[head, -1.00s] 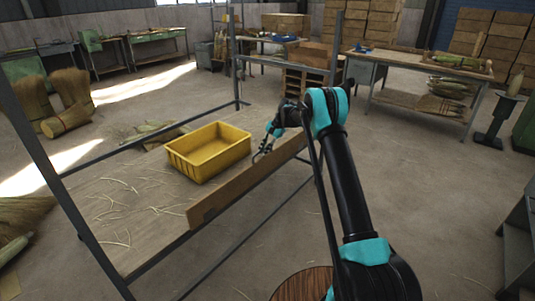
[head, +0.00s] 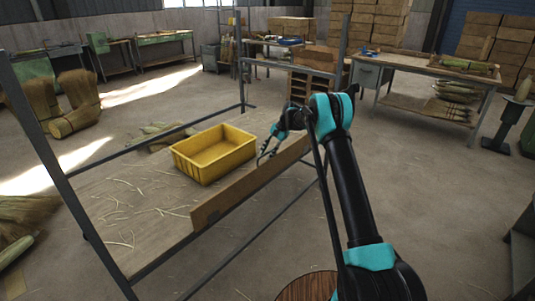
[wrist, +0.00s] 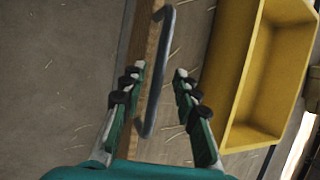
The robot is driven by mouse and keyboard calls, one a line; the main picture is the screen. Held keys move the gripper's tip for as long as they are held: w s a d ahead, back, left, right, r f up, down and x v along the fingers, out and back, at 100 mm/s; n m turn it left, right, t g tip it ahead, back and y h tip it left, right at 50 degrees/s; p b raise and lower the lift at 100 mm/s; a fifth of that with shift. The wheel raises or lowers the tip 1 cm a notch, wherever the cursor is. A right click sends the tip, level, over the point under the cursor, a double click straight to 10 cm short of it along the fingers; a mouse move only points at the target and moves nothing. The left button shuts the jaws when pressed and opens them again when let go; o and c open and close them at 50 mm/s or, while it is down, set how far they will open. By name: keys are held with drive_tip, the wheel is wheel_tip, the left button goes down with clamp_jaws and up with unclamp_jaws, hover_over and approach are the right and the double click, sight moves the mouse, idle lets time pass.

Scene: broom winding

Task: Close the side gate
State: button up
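The side gate (head: 240,190) is a long wooden board standing on edge along the near side of a metal-framed rack. It also shows in the wrist view (wrist: 146,38) as a narrow wooden strip. A dark grey bar handle (wrist: 164,60) is on its inner side. My gripper (head: 265,154) is at the gate's upper edge, towards its far end. In the wrist view my gripper (wrist: 159,75) is open, with the handle passing between its two fingers. A clear gap shows between the handle and the right finger; the left finger is closer to it.
A yellow crate (head: 212,160) stands on the rack shelf (head: 125,205) just beyond the gate, among loose straw. Metal posts (head: 60,165) frame the rack. Brooms (head: 75,105) stand at the left. A workbench (head: 425,70) is at the back right.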

drive_tip(key=v, duration=1.2)
drive_tip(key=shift+d+r, duration=0.1)
drive_tip(key=s+d+r+n+t+h, duration=0.15)
drive_tip(key=s+d, duration=0.25)
drive_tip(key=s, duration=0.4)
drive_tip(key=s+d+r+n+t, duration=0.1)
drive_tip(key=s+d+r, duration=0.2)
drive_tip(key=s+d, duration=0.35)
drive_tip(key=s+d+r+n+t+h, duration=0.1)
drive_tip(key=s+d+r, duration=0.1)
drive_tip(key=s, duration=0.8)
drive_tip(key=s+d+f+n+h, duration=0.1)
drive_tip(key=s+d+f, duration=0.2)
drive_tip(key=s, duration=0.6)
drive_tip(key=s+d+f+n+t+h, duration=0.1)
drive_tip(key=s+d+f, duration=0.2)
drive_tip(key=s, duration=0.7)
drive_tip(key=s+d+f+n+t+h, duration=0.1)
drive_tip(key=s+d+f, duration=0.2)
drive_tip(key=s, duration=0.7)
drive_tip(key=shift+f, duration=0.25)
